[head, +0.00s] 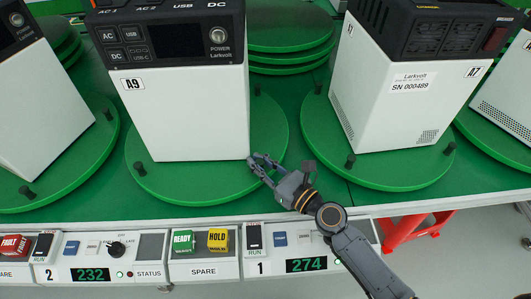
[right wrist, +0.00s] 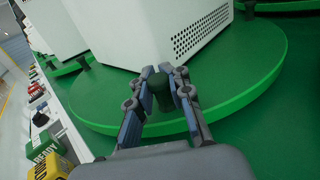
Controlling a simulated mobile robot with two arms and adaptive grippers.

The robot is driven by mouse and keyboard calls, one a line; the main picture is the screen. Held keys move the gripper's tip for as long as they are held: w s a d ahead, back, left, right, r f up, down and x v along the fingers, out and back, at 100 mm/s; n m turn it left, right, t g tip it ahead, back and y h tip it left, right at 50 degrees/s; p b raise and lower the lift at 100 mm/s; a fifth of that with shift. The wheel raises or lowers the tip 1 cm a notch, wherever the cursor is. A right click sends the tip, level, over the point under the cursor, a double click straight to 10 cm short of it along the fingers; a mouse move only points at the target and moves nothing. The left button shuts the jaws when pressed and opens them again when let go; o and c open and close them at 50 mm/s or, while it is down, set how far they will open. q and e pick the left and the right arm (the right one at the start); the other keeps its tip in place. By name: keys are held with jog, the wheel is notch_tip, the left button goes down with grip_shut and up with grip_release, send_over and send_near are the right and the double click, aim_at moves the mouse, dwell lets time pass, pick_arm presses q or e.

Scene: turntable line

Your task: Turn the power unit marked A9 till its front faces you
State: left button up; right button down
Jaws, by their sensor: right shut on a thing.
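The power unit marked A9 (head: 200,115) stands upright on a green turntable (head: 190,188). Its front, with black panel, screen and Larkvolt power knob, shows to me in the head view, slightly askew. In the right wrist view the white unit (right wrist: 150,30) shows a vented side. My right gripper (head: 262,162) is at the turntable's near right edge, beside the unit. It is shut on a dark green peg (right wrist: 160,90) that stands up from the turntable. Another peg (head: 140,168) shows at the near left. My left gripper is not in view.
The A7 unit (head: 395,90) stands on its own turntable (head: 400,178) to the right. Another unit (head: 40,110) stands at the left. Along the front edge run control panels with a READY button (head: 183,242) and a HOLD button (head: 218,240). Stacked green discs (head: 290,35) lie behind.

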jog(key=c, duration=1.8)
grip_release()
jog(key=shift+w+d+f, duration=0.1)
jog(key=shift+w+d, duration=0.1)
jog(key=shift+d, duration=0.05)
jog(key=o, duration=0.5)
jog(key=shift+d, duration=0.25)
jog(key=shift+s+a, duration=0.1)
jog(key=v, duration=1.2)
jog(key=shift+s, duration=0.1)
